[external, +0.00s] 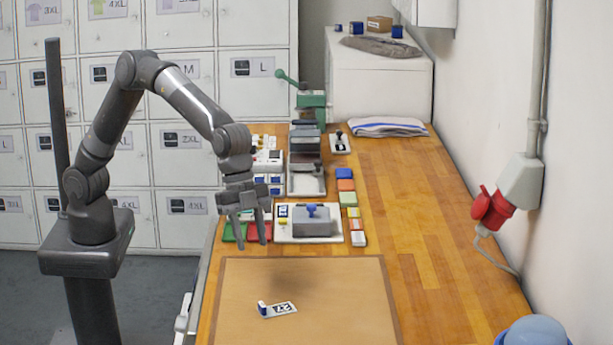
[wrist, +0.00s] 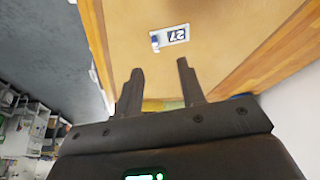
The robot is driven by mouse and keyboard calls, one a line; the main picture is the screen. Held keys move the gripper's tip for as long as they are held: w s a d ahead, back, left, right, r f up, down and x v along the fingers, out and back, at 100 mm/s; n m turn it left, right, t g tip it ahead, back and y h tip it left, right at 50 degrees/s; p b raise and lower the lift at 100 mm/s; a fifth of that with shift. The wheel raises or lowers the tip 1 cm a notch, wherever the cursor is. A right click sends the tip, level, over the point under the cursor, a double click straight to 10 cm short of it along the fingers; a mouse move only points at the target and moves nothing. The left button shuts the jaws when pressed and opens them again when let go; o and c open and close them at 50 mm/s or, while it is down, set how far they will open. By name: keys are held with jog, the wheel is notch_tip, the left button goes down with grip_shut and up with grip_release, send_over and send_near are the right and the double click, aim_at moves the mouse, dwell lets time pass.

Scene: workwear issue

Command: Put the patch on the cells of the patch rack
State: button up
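The patch (external: 277,309) is a small white piece printed "27" with a blue end. It lies flat on the tan mat (external: 345,290) at the front of the bench, and also shows in the wrist view (wrist: 174,36). My gripper (external: 250,236) hangs in the air over the bench's left side, behind the patch and apart from it. In the wrist view its two fingers (wrist: 160,72) are spread with nothing between them. A white unit with small blue and white pieces (external: 267,160) stands at the bench's left edge; I cannot tell whether it is the patch rack.
A white tray with a grey, blue-knobbed block (external: 311,220) stands behind the mat. Coloured pieces (external: 347,185) line its right side. A green-handled press (external: 308,105) stands farther back. A blue cap (external: 533,331) is at front right.

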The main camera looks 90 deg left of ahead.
jog(key=d+f, duration=0.2)
jog(key=d, duration=0.2)
send_over(262, 304)
jog(key=s+a, duration=0.2)
jog(key=shift+m+g, duration=0.3)
jog(key=f, duration=0.4)
jog(key=shift+w+a+f, duration=0.1)
jog(key=shift+w+f, duration=0.1)
jog(key=x, duration=0.6)
jog(key=shift+w+a, duration=0.1)
jog(key=shift+w, duration=0.2)
jog(key=shift+c, duration=0.6)
grip_shut()
